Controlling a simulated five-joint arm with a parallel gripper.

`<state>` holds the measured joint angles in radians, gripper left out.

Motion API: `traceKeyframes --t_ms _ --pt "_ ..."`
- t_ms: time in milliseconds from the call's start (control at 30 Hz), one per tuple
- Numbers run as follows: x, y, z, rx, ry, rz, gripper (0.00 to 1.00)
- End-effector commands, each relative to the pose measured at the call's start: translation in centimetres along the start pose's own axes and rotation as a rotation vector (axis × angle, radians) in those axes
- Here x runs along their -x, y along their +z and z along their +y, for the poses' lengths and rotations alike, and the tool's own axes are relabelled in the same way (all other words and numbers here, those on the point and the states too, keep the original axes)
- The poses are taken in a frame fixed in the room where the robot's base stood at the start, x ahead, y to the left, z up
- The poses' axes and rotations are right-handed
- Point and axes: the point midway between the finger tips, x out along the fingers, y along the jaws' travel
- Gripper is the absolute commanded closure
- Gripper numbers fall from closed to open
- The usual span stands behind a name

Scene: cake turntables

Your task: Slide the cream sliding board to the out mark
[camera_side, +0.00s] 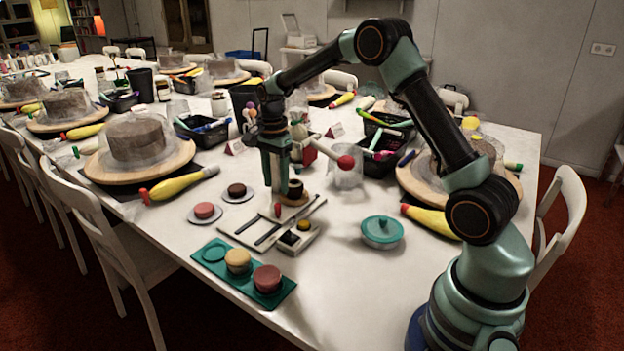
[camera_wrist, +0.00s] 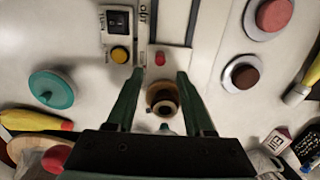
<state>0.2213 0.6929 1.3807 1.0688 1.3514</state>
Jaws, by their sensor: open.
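The cream sliding board (camera_side: 250,227) lies flat on the table, with dark strips along it; part of it also shows at the top of the wrist view (camera_wrist: 205,35). A small red peg (camera_side: 278,210) stands at it, and shows just beyond my fingertips in the wrist view (camera_wrist: 160,58). The out mark (camera_wrist: 143,14) is lettering on a pale strip left of the peg. My gripper (camera_side: 277,190) points down, open and empty, above the table by the board's far end. In the wrist view its fingers (camera_wrist: 160,76) stand apart, short of the peg.
A dark round piece with a wooden base (camera_side: 295,190) stands close beside my gripper, between the fingers in the wrist view. A switch box with a yellow button (camera_side: 303,225) adjoins the board. A teal lidded bowl (camera_side: 382,232), green tray (camera_side: 215,268) and two small cakes stand around.

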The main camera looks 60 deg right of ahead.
Motion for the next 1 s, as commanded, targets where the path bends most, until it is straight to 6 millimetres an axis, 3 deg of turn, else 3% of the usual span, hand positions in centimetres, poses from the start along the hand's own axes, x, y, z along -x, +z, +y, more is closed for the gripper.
traceKeyframes --t_ms 567,700,1000 --pt "-6.4 0.0 0.1 0.002 0.002 -0.001 0.47" --pt "-6.2 0.0 0.0 0.002 0.000 0.000 0.97" --pt "-6.1 0.0 0.0 0.002 0.000 0.000 1.00"
